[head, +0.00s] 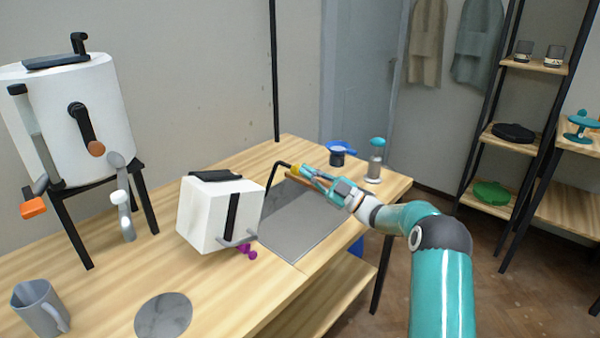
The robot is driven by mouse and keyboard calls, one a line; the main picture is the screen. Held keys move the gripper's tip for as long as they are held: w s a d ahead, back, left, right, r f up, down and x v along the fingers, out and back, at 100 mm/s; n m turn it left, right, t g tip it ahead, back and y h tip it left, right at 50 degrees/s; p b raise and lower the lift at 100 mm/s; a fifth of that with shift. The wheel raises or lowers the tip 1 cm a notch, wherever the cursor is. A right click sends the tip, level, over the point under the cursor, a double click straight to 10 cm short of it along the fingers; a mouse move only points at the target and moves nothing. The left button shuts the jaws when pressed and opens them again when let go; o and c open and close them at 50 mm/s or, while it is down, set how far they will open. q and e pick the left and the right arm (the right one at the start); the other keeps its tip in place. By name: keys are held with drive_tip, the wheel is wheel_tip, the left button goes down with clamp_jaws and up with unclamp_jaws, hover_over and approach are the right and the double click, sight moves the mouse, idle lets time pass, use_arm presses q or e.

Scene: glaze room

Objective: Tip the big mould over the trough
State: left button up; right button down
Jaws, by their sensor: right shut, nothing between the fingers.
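A white block-shaped mould (196,213) with a black strap and a black top piece stands tilted on the wooden table. A grey bar is at its lower front edge. A grey rectangular surface (294,230) is set at table level right of it; I cannot tell if this is the trough or how deep it is. My right gripper (308,173) is shut and empty above the far part of that surface, apart from the mould. A yellow piece (295,169) shows at its fingertips, by a black bent rod (272,174). My left gripper is out of view.
A large white drum (85,125) on black legs stands at the left. A grey mug (38,307), a round grey disc (163,315) and a purple piece (246,251) are nearby. A blue-rimmed cup (338,154) and a teal-capped jar (375,162) stand behind my right gripper.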

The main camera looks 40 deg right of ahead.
drive_tip(key=v, duration=0.5)
drive_tip(key=shift+s+d+b, duration=0.1)
drive_tip(key=shift+s+b, duration=0.2)
drive_tip(key=shift+s, duration=0.15)
